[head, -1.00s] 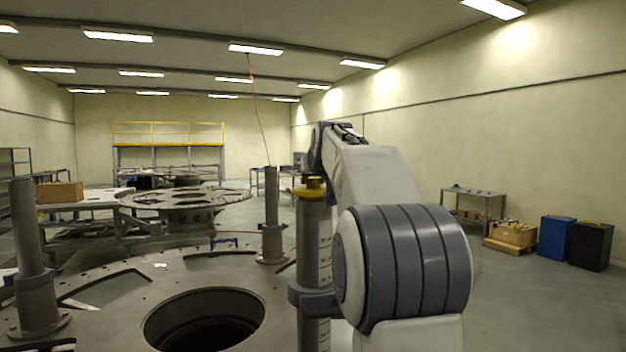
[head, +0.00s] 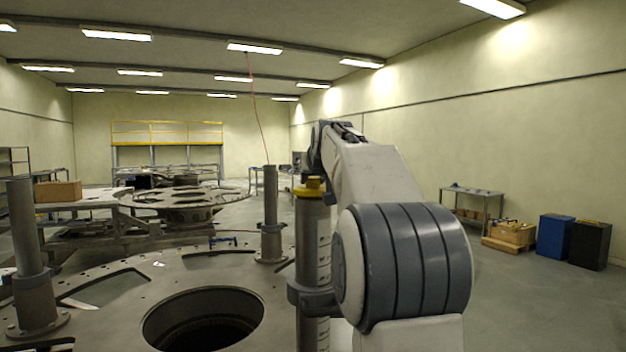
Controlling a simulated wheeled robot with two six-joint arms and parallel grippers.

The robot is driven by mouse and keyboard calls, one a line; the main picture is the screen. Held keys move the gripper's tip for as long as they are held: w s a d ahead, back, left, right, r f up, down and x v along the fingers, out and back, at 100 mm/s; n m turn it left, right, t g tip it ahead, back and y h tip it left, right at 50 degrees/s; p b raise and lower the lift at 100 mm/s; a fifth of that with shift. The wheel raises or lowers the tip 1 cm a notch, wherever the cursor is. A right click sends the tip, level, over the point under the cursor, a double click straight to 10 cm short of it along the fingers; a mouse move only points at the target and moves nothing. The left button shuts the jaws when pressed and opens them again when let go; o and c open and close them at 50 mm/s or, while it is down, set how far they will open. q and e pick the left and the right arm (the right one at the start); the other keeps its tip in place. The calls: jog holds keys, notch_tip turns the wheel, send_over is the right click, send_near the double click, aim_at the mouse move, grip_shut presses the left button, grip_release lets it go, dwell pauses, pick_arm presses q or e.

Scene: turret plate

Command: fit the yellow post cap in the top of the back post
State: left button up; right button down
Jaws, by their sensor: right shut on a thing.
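The yellow post cap (head: 311,190) is at the top of the nearest grey post (head: 312,236), the one with marks down its side. I cannot tell whether it is fully seated or only resting at the rim. My right gripper (head: 314,172) is just above, shut on the cap; its fingers are small and partly hidden by my arm. A thinner post (head: 270,196) stands on the far edge of the turret plate (head: 110,316), and another post (head: 24,235) stands at the left. My left gripper is not in view.
A large round hole (head: 203,318) opens in the middle of the plate. My right arm hides the space right of the nearest post. Another round plate (head: 185,198) stands farther back. A side table (head: 472,192), a wooden crate (head: 512,233) and blue bin (head: 556,237) are far right.

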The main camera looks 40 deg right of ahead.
jog(key=shift+f+b, duration=0.5)
jog(key=shift+b, duration=0.05)
dwell(0.4)
jog(key=c, duration=0.7)
grip_release()
jog(key=shift+s+a, duration=0.1)
jog(key=shift+s, duration=0.05)
jog(key=shift+b+v, duration=0.5)
jog(key=shift+v, duration=2.15)
send_near(314, 181)
